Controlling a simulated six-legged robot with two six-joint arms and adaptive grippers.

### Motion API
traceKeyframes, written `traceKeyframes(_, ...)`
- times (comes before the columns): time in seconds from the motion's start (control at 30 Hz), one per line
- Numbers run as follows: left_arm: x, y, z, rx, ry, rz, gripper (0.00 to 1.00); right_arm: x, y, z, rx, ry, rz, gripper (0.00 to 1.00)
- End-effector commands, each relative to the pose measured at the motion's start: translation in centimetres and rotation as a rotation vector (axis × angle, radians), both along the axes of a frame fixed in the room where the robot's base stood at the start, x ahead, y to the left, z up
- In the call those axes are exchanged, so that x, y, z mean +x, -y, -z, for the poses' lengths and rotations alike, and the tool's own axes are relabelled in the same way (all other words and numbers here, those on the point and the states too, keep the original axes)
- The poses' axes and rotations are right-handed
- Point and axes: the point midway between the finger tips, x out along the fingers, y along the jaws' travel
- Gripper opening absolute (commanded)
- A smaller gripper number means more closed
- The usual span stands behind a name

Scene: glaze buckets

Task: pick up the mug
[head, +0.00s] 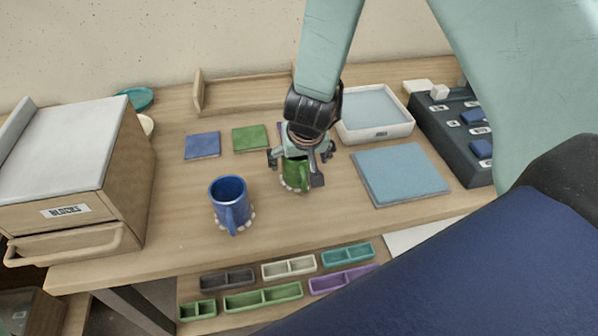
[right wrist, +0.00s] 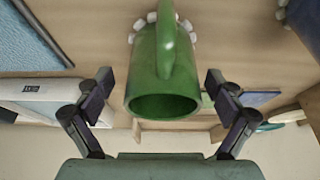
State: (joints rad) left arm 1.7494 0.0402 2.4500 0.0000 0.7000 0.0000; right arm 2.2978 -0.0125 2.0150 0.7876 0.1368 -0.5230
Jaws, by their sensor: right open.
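A blue mug (head: 228,202) stands upright on the wooden table, left of my right gripper, with its handle toward the front. A green mug (head: 296,177) stands directly under my right gripper (head: 301,166), which partly hides it in the head view. In the right wrist view the green mug (right wrist: 163,70) shows its open rim and its handle. The fingers of my right gripper (right wrist: 158,108) are spread wide on either side of it, with gaps to its wall. Nothing is held. My left gripper is not in view.
A wooden box labelled BLOCKS (head: 75,185) stands at left. Blue (head: 203,145) and green (head: 250,138) squares lie behind the mugs. A white tray (head: 375,133), a light blue mat (head: 400,174) and a dark rack (head: 455,135) are at right. Several small divided trays (head: 263,297) sit lower in front.

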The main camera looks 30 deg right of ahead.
Motion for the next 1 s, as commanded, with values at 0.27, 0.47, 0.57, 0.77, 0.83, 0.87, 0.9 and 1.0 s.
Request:
traceKeyframes(0.27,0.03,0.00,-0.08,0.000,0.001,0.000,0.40,0.07,-0.15,-0.07,0.000,0.000,-0.001,0.86)
traceKeyframes(0.47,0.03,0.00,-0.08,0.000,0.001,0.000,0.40,0.04,-0.14,-0.07,0.000,0.000,-0.001,0.69)
traceKeyframes(0.57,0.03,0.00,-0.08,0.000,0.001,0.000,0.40,0.04,-0.13,-0.07,0.000,0.000,-0.001,0.60)
traceKeyframes(0.77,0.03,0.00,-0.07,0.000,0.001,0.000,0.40,0.01,-0.13,-0.03,0.000,-0.001,-0.001,0.43)
traceKeyframes(0.83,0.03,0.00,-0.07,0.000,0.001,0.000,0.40,0.00,-0.13,-0.03,0.000,-0.001,-0.001,0.37)
traceKeyframes(0.87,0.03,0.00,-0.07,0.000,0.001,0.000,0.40,0.01,-0.13,-0.03,0.000,-0.001,-0.001,0.35)
traceKeyframes(0.9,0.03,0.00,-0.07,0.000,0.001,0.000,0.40,0.01,-0.13,-0.04,0.000,-0.001,-0.001,0.31)
traceKeyframes(1.0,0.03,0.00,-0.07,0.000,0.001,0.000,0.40,0.03,-0.14,-0.05,0.000,-0.001,-0.001,0.23)
